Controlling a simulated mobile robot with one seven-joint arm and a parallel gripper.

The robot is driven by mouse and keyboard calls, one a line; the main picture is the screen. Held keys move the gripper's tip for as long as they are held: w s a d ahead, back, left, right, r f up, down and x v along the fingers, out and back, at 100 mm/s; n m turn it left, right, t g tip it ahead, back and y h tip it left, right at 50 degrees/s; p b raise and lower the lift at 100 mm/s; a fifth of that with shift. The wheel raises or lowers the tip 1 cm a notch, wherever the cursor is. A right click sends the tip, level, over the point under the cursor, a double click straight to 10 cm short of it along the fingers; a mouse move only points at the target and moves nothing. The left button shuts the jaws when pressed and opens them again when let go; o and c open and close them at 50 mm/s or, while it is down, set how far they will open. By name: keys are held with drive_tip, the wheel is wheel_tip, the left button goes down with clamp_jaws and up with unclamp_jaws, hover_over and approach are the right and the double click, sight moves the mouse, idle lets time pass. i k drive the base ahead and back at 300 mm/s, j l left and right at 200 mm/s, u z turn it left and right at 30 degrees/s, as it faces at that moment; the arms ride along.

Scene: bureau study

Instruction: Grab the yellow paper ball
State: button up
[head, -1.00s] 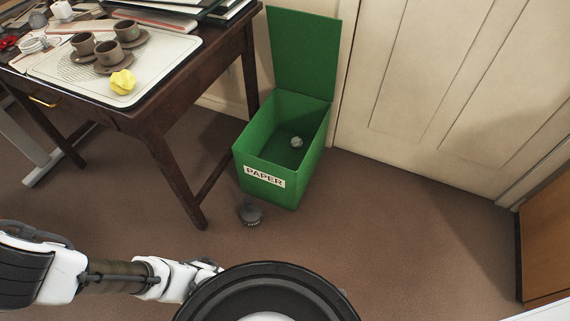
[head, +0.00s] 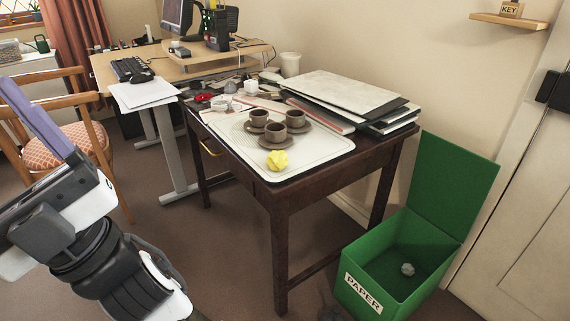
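The yellow paper ball (head: 277,161) lies near the front edge of a white tray (head: 325,150) on the dark wooden table (head: 283,200). Three brown cups (head: 295,119) on saucers stand just behind it on the tray. My gripper (head: 38,118) is at the left edge of the head view, raised, well to the left of the ball and apart from it. One long purple-grey finger shows. The rest of the gripper is cut off or hidden, so its opening does not show.
Folders (head: 345,92) are stacked at the table's back right. A green paper bin (head: 400,262) with its lid up stands right of the table, a grey ball (head: 407,269) inside. A wooden chair (head: 60,130) and a desk (head: 185,62) are at left and behind.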

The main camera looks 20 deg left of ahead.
sight(277, 162)
drive_tip(key=i+l+u, duration=0.35)
drive_tip(key=l, duration=0.2)
drive_tip(key=l+u, duration=0.2)
drive_tip(key=i+l+u, duration=0.2)
drive_tip(key=l, duration=0.25)
drive_tip(key=k, duration=0.1)
